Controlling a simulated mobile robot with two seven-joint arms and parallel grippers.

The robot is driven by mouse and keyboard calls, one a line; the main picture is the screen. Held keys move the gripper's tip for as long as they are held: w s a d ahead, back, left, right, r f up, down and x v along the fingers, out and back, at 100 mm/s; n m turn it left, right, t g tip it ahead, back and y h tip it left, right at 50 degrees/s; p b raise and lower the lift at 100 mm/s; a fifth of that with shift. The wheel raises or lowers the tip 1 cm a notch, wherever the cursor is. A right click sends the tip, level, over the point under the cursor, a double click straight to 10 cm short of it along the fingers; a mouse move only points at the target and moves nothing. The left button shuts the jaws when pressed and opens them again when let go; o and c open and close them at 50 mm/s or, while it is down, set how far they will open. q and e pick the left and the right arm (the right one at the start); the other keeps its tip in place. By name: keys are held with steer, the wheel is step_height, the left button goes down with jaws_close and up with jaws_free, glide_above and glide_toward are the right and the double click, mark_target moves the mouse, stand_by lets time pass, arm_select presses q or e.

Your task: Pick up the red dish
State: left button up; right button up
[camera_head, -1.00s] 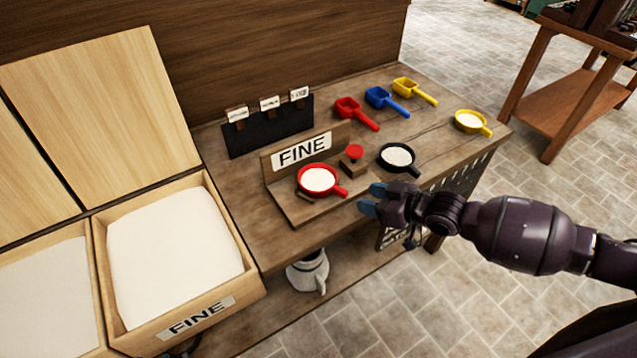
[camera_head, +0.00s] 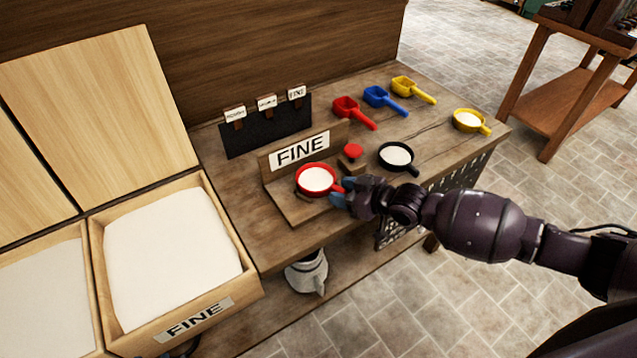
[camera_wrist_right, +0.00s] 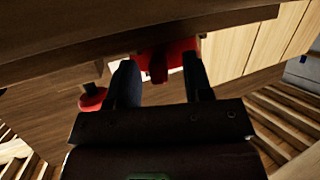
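The red dish (camera_head: 316,195), filled with white powder, sits on the wooden stand under the FINE sign (camera_head: 302,150). Its short handle points right, toward my right gripper (camera_head: 343,190). In the right wrist view the red dish (camera_wrist_right: 181,48) is just ahead, with its handle (camera_wrist_right: 157,66) between the two fingers of the right gripper (camera_wrist_right: 160,80). The fingers are apart, with gaps on both sides of the handle. My left gripper is in neither view.
A red knob (camera_head: 352,151) on a wooden block stands behind the handle. A black dish (camera_head: 382,163) and a yellow dish (camera_head: 457,126) lie to the right. Red (camera_head: 354,113), blue (camera_head: 383,100) and yellow scoops (camera_head: 412,89) lie behind. A FINE bin (camera_head: 219,318) is at left.

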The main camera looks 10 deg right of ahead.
steer(key=c, duration=0.7)
jaws_close()
steer(key=shift+r, duration=0.1)
step_height(320, 180, up, 20)
steer(key=p, duration=0.2)
steer(key=shift+p, duration=0.35)
